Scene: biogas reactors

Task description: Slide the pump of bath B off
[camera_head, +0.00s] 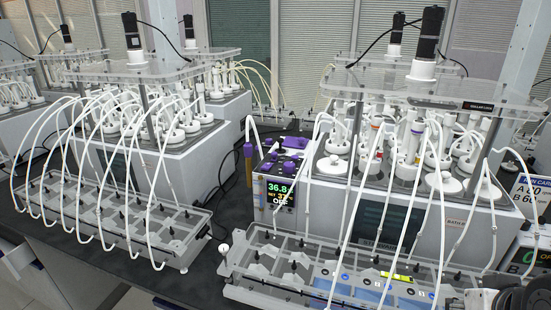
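Bath B (345,205) is the grey tank at right, with a "BATH B" label on its front. Several white-capped bottles with tubes stand in its top. At its left end sits a controller unit with purple parts (290,143), which looks like the bath's circulator pump. Its display (280,192) reads 36.8, a set value near 37, and "OFF". I cannot make out a pump slider or its position. A dark rounded part at the bottom right edge may belong to my gripper (522,298). Its fingertips are not distinguishable, and nothing held is visible.
A long grey tray of tubed cells (262,270) lies before bath B, with thin tubes arching above it. A clear plate (460,88) with a black motor (428,35) stands over the bath. Another bath (195,160) stands at left. Dark bench shows between the baths.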

